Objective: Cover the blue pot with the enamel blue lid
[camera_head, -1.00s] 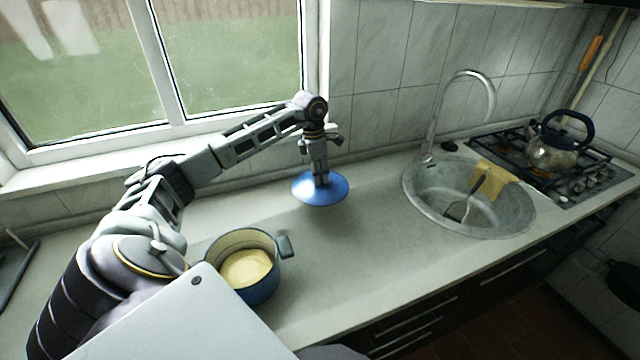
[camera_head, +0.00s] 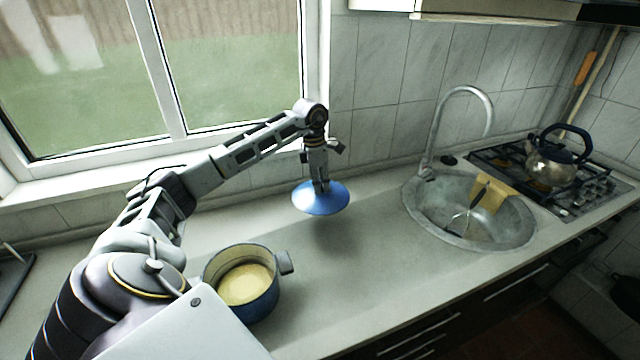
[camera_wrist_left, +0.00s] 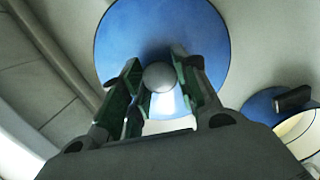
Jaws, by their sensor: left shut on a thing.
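The blue lid (camera_head: 330,204) hangs above the counter, held by its knob in my left gripper (camera_head: 320,184). In the left wrist view the fingers of my left gripper (camera_wrist_left: 160,85) are closed around the round knob of the lid (camera_wrist_left: 205,50). The blue pot (camera_head: 262,306) stands open on the counter, to the left of the lid and nearer to me, with something pale yellow inside. Part of the pot is hidden by my own body. It also shows at the right edge of the left wrist view (camera_wrist_left: 262,106). My right gripper is not in view.
The counter (camera_head: 370,270) is clear between the pot and the sink. A round sink (camera_head: 415,215) with a tall faucet (camera_head: 435,125) lies to the right. A kettle (camera_head: 548,170) stands on the gas stove behind it. A window and tiled wall bound the back.

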